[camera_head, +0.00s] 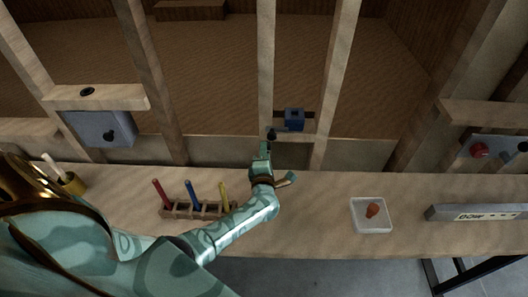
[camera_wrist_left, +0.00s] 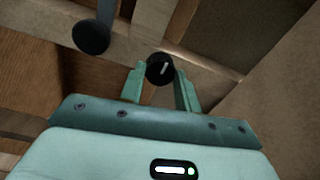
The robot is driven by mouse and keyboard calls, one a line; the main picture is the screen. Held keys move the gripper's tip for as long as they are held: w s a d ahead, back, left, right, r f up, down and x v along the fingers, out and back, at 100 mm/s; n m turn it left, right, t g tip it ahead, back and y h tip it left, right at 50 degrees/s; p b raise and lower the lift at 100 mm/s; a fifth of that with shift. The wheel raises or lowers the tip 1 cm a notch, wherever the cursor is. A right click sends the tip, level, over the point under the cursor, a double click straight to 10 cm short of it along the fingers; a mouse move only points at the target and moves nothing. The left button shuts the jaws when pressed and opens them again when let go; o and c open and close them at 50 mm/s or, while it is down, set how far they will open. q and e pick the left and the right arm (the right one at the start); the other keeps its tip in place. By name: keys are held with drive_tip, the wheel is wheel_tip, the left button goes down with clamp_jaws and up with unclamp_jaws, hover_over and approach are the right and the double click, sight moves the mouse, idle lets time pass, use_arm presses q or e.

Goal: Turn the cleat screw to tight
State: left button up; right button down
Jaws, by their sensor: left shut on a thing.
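The cleat screw seems to be the black round knob (camera_wrist_left: 160,68) with a short white line on its face, seen in the left wrist view. The line stands near upright, leaning a little right at its top. My left gripper (camera_wrist_left: 159,80) has one finger on each side of this knob and is shut on it. In the head view my left gripper (camera_head: 270,145) reaches up to a dark knob (camera_head: 271,134) low on the middle wooden post. My fingers partly hide it there. My right gripper is in neither view.
A blue block (camera_head: 294,119) sits right beside the knob. A second black knob (camera_wrist_left: 90,37) hangs on a grey stem. A wooden rack (camera_head: 178,211) holds red, blue and yellow-handled tools by my forearm. A white tray (camera_head: 357,221) stands right on the bench. Wooden posts flank my gripper.

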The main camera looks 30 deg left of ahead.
use_arm(q)
drive_tip(key=shift+d+m+p, duration=0.15)
drive_tip(key=shift+m+p, duration=0.55)
drive_tip(key=shift+m, duration=2)
drive_tip(key=shift+f, duration=0.1)
drive_tip(key=o, duration=1)
drive_tip(key=shift+c, duration=0.2)
